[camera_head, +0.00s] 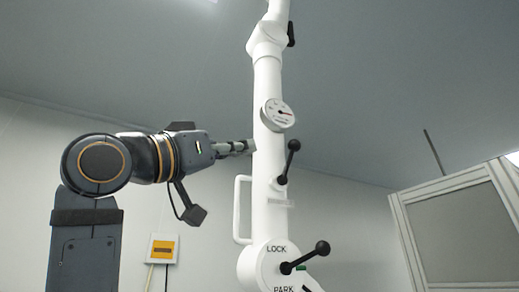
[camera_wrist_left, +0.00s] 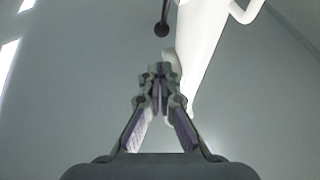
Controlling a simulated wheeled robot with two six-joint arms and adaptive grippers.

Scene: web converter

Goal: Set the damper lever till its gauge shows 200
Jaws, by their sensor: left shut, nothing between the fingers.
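A white upright pipe (camera_head: 268,185) carries a round white gauge (camera_head: 280,113). Its scale is too small to read. Just below the gauge is a black lever with a ball knob (camera_head: 293,146), tilted up and slightly right; it appears to be the damper lever. My left gripper (camera_head: 248,146) is shut and empty, its tips at the left side of the pipe, level with the knob; I cannot tell if they touch. In the left wrist view the shut fingertips (camera_wrist_left: 158,70) are close to the white pipe (camera_wrist_left: 199,40), and a black ball knob (camera_wrist_left: 161,29) shows beyond them. My right gripper is not in view.
A second black-knobbed lever (camera_head: 305,257) sits lower on a disc marked LOCK and PARK. A white grab handle (camera_head: 238,210) stands out left of the pipe. A yellow wall box (camera_head: 163,249) is at lower left, a framed panel (camera_head: 465,230) at right.

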